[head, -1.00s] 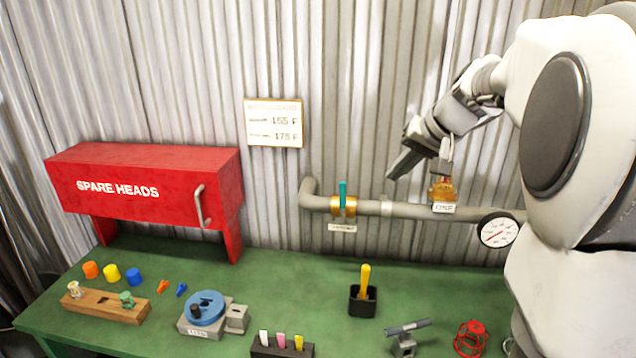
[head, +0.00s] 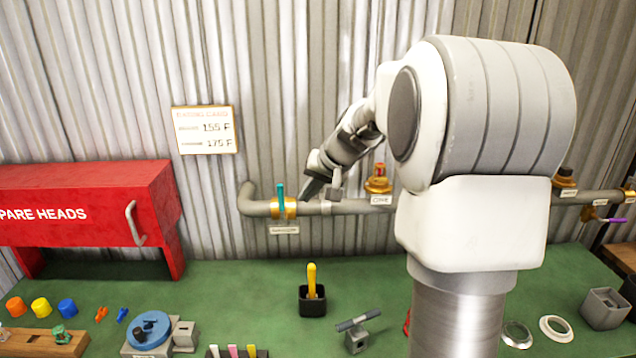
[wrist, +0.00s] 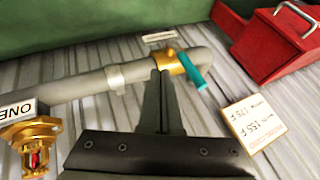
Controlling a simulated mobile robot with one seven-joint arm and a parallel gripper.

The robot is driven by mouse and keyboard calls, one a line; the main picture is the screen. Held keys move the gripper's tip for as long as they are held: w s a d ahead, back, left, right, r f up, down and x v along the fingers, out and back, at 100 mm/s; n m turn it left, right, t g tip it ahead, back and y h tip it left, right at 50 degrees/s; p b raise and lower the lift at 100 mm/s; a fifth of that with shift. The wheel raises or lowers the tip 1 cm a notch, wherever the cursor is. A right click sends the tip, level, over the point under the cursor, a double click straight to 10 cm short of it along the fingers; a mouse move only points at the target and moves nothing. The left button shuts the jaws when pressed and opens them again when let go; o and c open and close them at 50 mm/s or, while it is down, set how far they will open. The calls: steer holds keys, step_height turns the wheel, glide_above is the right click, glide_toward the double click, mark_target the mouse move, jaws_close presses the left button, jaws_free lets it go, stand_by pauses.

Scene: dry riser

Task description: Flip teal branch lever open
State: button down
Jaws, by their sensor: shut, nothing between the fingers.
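The teal lever (head: 281,199) stands upright across the grey pipe (head: 350,207), on a brass valve body (head: 291,208). In the wrist view the teal lever (wrist: 195,70) sits on the brass valve (wrist: 172,61), near the pipe's bend. My gripper (head: 303,198) is shut and empty, just right of the lever in the head view. In the wrist view my gripper's tips (wrist: 160,74) lie just left of the lever and overlap the edge of the valve; I cannot tell whether they touch it. A white label (head: 284,230) hangs below the valve.
A brass sprinkler branch labelled ONE (head: 378,183) stands on the pipe to the right. A red SPARE HEADS cabinet (head: 75,205) is at left, and a sign card (head: 205,130) is on the corrugated wall. The green bench (head: 240,285) holds a black cup (head: 312,300) and several small parts.

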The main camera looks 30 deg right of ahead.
mark_target(282, 203)
steer(key=shift+w+a+r, duration=0.1)
steer(key=shift+w+a, duration=0.3)
steer(key=shift+a, duration=0.25)
steer(key=shift+w+a+r, duration=0.1)
steer(key=shift+w+a, duration=0.3)
steer(key=shift+a, duration=0.25)
steer(key=shift+a+p, duration=0.1)
steer(key=shift+p, duration=0.35)
